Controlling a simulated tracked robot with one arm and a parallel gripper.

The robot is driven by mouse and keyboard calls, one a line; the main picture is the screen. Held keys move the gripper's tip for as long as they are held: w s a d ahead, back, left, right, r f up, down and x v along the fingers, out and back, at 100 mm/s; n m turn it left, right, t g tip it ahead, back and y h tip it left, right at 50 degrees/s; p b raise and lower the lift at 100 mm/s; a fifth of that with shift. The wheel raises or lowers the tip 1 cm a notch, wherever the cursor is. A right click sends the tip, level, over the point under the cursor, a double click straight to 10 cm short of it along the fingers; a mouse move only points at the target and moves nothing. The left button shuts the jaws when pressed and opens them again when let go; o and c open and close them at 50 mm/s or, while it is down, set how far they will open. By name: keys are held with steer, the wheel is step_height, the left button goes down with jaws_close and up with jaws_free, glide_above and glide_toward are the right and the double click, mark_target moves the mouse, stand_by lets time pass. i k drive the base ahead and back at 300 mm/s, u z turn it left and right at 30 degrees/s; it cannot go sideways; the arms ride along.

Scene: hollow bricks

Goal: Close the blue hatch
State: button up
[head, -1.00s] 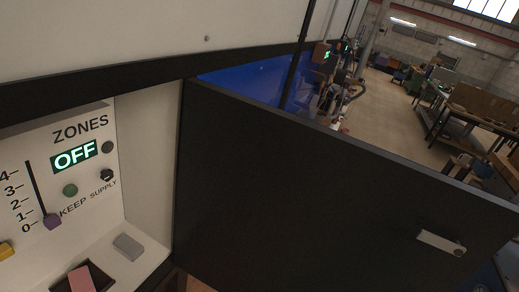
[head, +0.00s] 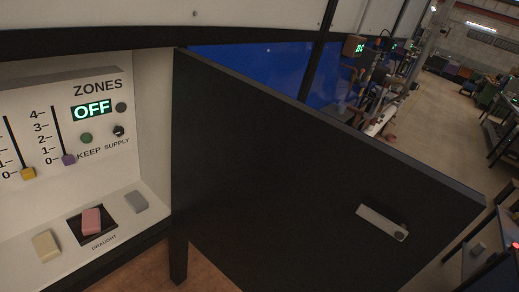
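A dark, nearly black door panel (head: 290,170) stands open, swung out from the edge of a white cabinet. A pale bar handle (head: 382,222) is on its face near the right end. A blue surface (head: 265,75) shows above and behind the door; I cannot tell whether it belongs to the hatch. No blue shows on the door face I see. My gripper is not in view.
Left of the door, the white control panel (head: 60,120) has sliders, an OFF display (head: 92,110) and buttons. Blocks lie on the ledge below, including a pink one (head: 91,221). Equipment (head: 375,90) stands behind the door. Floor (head: 445,95) shows at the far right.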

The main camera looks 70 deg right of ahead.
mark_target(269, 187)
steer(key=u, duration=2.45)
steer(key=k, duration=2.65)
steer(key=z, duration=1.4)
steer(key=i, duration=0.2)
steer(key=z, duration=0.6)
